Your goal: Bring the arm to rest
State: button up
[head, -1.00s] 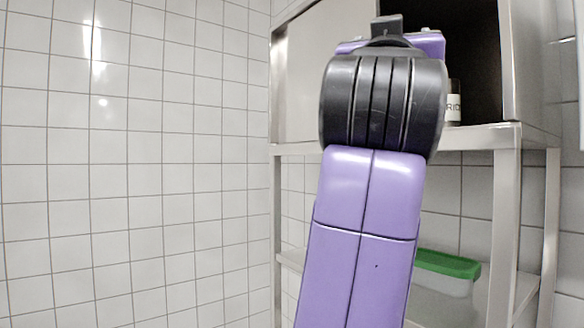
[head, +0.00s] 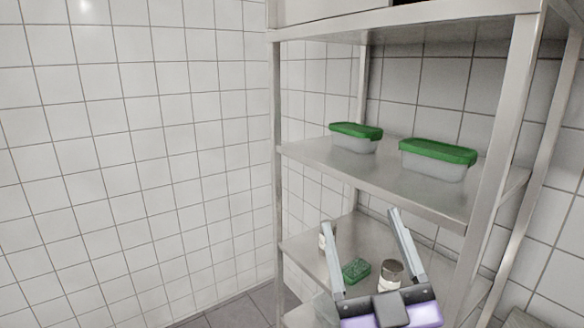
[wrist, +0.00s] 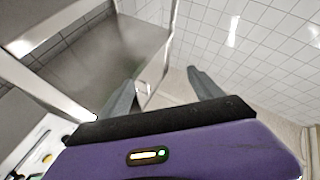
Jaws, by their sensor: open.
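My gripper (head: 363,245) shows at the bottom of the head view, its two grey fingers spread apart and pointing up, with nothing between them. Behind it in the picture is the lower part of a metal shelf unit (head: 400,199). In the wrist view my gripper (wrist: 160,85) is also open and empty, with its fingers on either side of the middle. The rest of my arm is out of the head view.
Two green-lidded containers (head: 438,160) (head: 355,138) stand on the middle shelf. A green sponge (head: 355,270), a can (head: 390,275) and a jar (head: 326,237) are on the lower shelf. A tiled wall (head: 130,150) is at the left.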

jog(key=s+d+f+m+g+h+b, duration=0.1)
jog(key=s+d+f+g, duration=0.2)
jog(key=s+f, duration=0.8)
jog(key=s+d+f+m+g+h+b, duration=0.1)
jog(key=s+d+f+m+g, duration=0.1)
jog(key=s+f, duration=0.9)
jog(key=s+d+f+m+g+h+b, duration=0.1)
jog(key=s+d+f+g, duration=0.3)
jog(key=s+f, duration=0.7)
jog(key=s+d+m+b, duration=0.1)
jog(key=s, duration=0.2)
jog(key=shift+h, duration=0.4)
jog(key=shift+c, duration=0.4)
